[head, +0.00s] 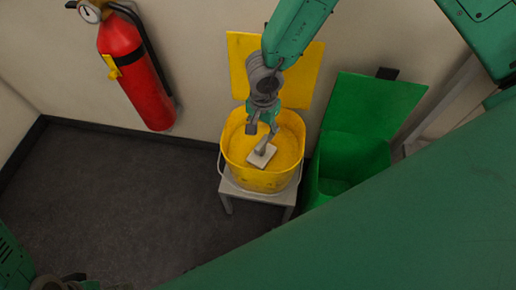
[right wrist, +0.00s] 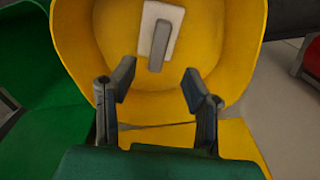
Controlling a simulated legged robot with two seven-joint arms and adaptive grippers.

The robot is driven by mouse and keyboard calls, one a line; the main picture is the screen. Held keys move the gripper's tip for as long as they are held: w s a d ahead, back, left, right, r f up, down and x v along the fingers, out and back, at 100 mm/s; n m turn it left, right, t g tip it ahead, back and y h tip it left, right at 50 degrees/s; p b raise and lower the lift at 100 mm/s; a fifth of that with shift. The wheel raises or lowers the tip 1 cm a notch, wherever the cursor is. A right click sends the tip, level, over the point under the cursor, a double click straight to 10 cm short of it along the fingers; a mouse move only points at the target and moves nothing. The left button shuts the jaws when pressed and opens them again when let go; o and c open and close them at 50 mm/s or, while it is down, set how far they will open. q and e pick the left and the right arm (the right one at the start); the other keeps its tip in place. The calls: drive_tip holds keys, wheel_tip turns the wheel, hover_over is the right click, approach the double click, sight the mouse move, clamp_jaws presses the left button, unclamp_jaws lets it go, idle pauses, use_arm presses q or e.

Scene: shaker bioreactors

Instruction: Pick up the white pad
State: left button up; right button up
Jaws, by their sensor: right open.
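The white pad (head: 260,158) lies inside the yellow bucket (head: 261,181). It is a flat pale square with a grey handle standing on it. In the right wrist view the pad (right wrist: 172,16) is at the top middle, with its handle (right wrist: 157,57) pointing toward my fingers. My right gripper (head: 262,129) is over the bucket, just above the pad. In the right wrist view my right gripper (right wrist: 158,86) is open and empty, its two fingers apart, and the handle lies beyond the gap. My left gripper (head: 62,283) is only partly in view at the bottom left.
The bucket stands on a small grey stool (head: 227,188), its yellow lid (head: 241,63) upright behind it. A green bin (head: 352,157) with a raised lid stands close on the right. A red fire extinguisher (head: 134,75) hangs on the wall. The dark floor (head: 110,200) at left is clear.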

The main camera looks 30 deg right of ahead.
sight(262, 141)
wheel_tip(262, 141, down, 5)
drive_tip(key=shift+r+b, duration=0.1)
drive_tip(key=shift+b, duration=0.5)
wheel_tip(262, 141, down, 5)
drive_tip(key=b, duration=0.2)
drive_tip(key=shift+s+f+b, duration=0.1)
drive_tip(key=shift+f+b, duration=0.1)
drive_tip(key=shift+b, duration=0.1)
drive_tip(key=shift+r, duration=0.1)
clamp_jaws()
